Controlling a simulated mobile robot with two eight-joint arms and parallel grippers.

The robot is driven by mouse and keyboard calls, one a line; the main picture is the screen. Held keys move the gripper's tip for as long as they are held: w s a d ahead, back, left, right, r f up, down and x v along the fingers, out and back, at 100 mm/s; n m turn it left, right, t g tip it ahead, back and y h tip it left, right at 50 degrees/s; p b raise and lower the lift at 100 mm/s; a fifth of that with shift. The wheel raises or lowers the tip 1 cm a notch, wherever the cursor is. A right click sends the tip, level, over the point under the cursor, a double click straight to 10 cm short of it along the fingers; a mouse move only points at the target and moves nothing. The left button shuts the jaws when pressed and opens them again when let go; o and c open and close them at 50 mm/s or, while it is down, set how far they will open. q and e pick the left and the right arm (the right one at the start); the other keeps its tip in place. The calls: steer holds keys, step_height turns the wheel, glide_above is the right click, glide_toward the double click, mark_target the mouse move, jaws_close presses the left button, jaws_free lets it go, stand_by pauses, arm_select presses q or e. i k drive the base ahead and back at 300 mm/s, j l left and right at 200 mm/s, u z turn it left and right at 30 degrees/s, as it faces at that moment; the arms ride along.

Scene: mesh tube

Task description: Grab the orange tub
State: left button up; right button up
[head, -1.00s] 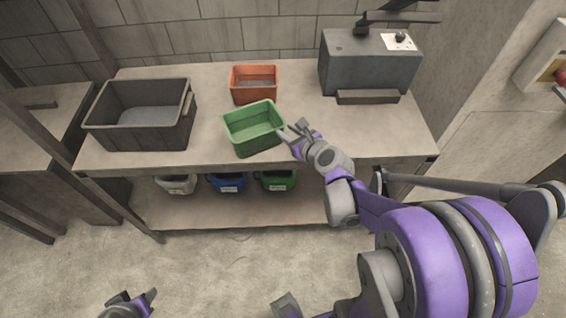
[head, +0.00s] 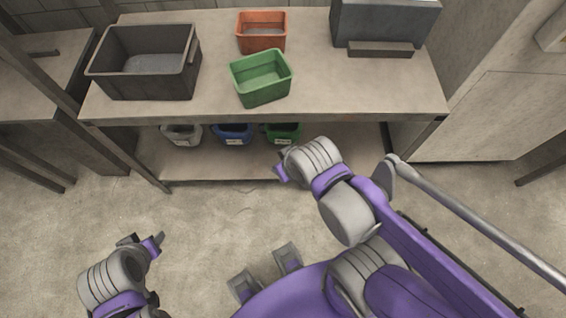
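The orange tub (head: 262,44) stands upright on the table top near its back, behind the green tub (head: 261,90). It looks empty, and no gripper touches it. My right gripper (head: 282,166) is in front of the table edge, below the green tub and apart from it. Its fingers are partly hidden by the wrist, so its opening is unclear. My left gripper (head: 142,241) is low at the lower left, over the floor, with its fingers apart and nothing between them.
A large dark grey bin (head: 146,84) stands on the table's left. A grey machine (head: 385,24) stands at the back right. A lower shelf holds white (head: 182,134), blue (head: 232,133) and green (head: 283,131) bins. The table (head: 365,92) is clear right of the green tub.

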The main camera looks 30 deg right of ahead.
mark_target(256, 31)
steer(key=i+l, duration=0.1)
steer(key=l, duration=0.6)
steer(key=i+l, duration=0.1)
steer(key=l, duration=0.6)
steer(key=i+l+u, duration=0.1)
steer(key=i+l, duration=0.2)
steer(key=i, duration=0.25)
